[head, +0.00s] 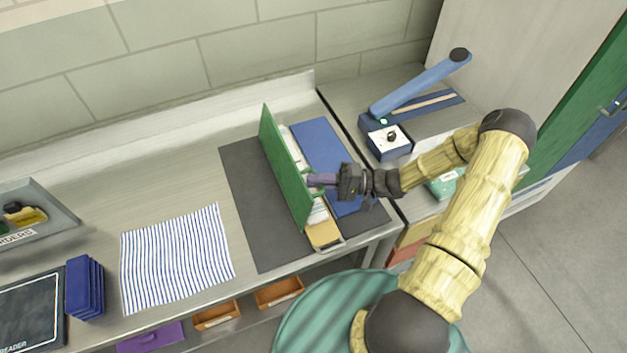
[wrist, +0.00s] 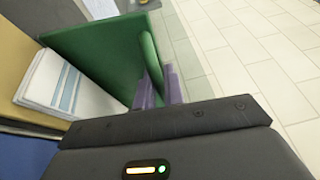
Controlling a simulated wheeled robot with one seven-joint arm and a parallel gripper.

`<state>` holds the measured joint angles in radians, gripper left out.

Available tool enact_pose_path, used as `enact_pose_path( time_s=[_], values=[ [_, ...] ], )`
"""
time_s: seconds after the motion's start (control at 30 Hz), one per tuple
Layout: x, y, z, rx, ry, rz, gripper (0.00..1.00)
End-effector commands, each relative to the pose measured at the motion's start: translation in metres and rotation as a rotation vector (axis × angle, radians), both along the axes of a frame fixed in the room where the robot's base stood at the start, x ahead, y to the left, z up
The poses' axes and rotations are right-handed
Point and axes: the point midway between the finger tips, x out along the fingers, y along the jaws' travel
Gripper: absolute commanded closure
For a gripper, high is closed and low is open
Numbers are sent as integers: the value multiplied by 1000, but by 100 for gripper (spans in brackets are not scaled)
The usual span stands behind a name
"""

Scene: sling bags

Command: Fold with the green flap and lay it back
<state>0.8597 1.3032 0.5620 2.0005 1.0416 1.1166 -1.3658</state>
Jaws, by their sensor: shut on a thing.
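The green flap (head: 285,167) stands raised, nearly upright, along the left side of a blue panel (head: 325,155) on a dark mat. My gripper (head: 322,181) is at the flap's right face, its purple fingers shut on a green loop on that face. In the wrist view the flap (wrist: 100,50) fills the upper left, and the purple fingers (wrist: 160,88) close around the green loop (wrist: 150,60). White folded items with blue stripes (wrist: 60,85) lie beside the flap's base. The middle of the blue panel is partly hidden by my gripper.
The dark mat (head: 245,190) lies on a metal counter. A striped cloth (head: 175,258) lies to the left, with dark blue blocks (head: 84,287) beyond it. A blue lever device (head: 420,85) stands at the back right. A tan piece (head: 323,234) is at the front of the panel.

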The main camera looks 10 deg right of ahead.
Motion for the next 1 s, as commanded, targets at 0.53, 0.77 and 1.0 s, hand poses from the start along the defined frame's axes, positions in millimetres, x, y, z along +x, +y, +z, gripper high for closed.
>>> enact_pose_path(
  time_s=[0.53,0.77,1.0],
  values=[
    [0,-7,1,-24,-4,-22,74],
    [0,-6,1,-24,-4,-19,68],
    [-2,-19,-1,-23,-6,-22,68]
  ],
)
